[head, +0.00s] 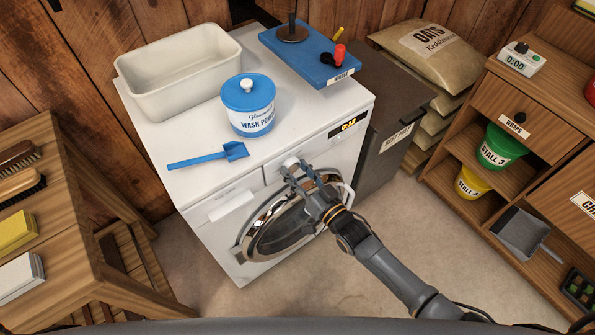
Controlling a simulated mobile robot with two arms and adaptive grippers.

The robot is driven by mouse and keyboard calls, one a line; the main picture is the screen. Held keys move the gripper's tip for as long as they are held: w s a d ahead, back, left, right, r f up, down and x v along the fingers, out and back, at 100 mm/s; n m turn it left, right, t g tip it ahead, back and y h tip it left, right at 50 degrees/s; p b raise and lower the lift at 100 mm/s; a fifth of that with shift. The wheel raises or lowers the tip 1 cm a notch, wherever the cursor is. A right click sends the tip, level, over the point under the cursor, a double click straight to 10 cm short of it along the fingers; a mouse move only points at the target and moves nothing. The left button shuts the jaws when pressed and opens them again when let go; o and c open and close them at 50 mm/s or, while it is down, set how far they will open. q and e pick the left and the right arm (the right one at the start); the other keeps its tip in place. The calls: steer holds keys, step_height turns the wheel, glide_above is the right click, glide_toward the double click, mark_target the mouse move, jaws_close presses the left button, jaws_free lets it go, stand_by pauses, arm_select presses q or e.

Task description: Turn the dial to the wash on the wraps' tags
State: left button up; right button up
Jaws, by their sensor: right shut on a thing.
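The white washing machine (215,175) stands in the middle with its front towards me. Its white dial (290,161) is on the front panel, above the round chrome-rimmed door (262,240). My right gripper (293,172) reaches up from the lower right and is shut on the dial. The fingers partly cover the dial, so its setting cannot be read. A small lit display (348,126) is to the right of the dial, its yellow characters too small to read surely. A drawer labelled WRAPS (507,112) is at the right; no wraps or tags are visible. My left gripper is out of view.
On the washer stand a white basin (185,82), a wash powder tub (248,108), a blue scoop (205,158) and a blue board (318,62). A wooden bench (75,235) is left, a dark bin (385,110) right. The floor in front is clear.

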steer(key=m+b, duration=0.1)
steer(key=m, duration=0.4)
steer(key=shift+f, duration=0.1)
stand_by(0.4)
steer(key=o, duration=1.2)
steer(key=shift+s, duration=0.1)
steer(key=v, duration=1.2)
